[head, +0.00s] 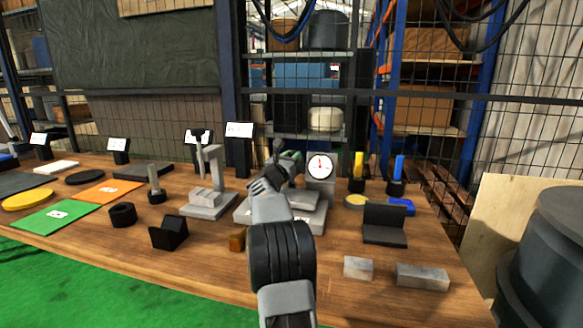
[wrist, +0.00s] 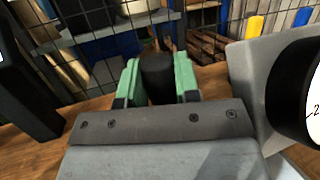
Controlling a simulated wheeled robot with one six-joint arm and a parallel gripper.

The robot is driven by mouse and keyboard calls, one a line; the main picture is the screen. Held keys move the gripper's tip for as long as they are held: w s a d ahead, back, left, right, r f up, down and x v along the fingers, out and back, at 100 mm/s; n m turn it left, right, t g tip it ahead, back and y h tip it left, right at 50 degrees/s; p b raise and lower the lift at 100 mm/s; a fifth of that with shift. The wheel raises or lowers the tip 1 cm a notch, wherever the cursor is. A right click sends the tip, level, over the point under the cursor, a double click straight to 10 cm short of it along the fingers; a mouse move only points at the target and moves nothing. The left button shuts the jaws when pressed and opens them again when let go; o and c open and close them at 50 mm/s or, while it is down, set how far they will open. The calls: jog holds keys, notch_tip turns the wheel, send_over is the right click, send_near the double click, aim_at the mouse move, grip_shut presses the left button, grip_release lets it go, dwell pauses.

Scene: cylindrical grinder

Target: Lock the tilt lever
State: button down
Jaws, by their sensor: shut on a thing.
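My gripper (head: 291,157) is at the grey fixture with the round white dial (head: 320,166), at the middle of the bench. In the wrist view its two green fingers (wrist: 159,84) are shut on a black rounded handle, which I take as the tilt lever (wrist: 157,68). The handle stands up between the fingers, with one finger on each side. The lever's lower end and pivot are hidden, so I cannot tell its locked state. In the head view my arm covers part of the fixture, and the lever is not clear there. The dial's black rim (wrist: 292,95) is close on the right in the wrist view.
A grey stand with a post (head: 210,195) is left of my arm. A black angle plate (head: 384,226) and grey metal blocks (head: 422,276) are to the right. Yellow- and blue-handled tools stand behind. A wire mesh fence runs behind the bench. Bare wood shows at the front.

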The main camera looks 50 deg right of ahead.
jog(key=shift+s+d, duration=0.1)
jog(key=shift+s, duration=0.05)
jog(key=c, duration=0.8)
grip_release()
jog(key=shift+c, duration=0.2)
jog(key=shift+a, duration=0.4)
jog(key=r+v, duration=0.2)
jog(key=v, duration=1.4)
jog(key=shift+a+r, duration=0.3)
jog(key=shift+a, duration=0.05)
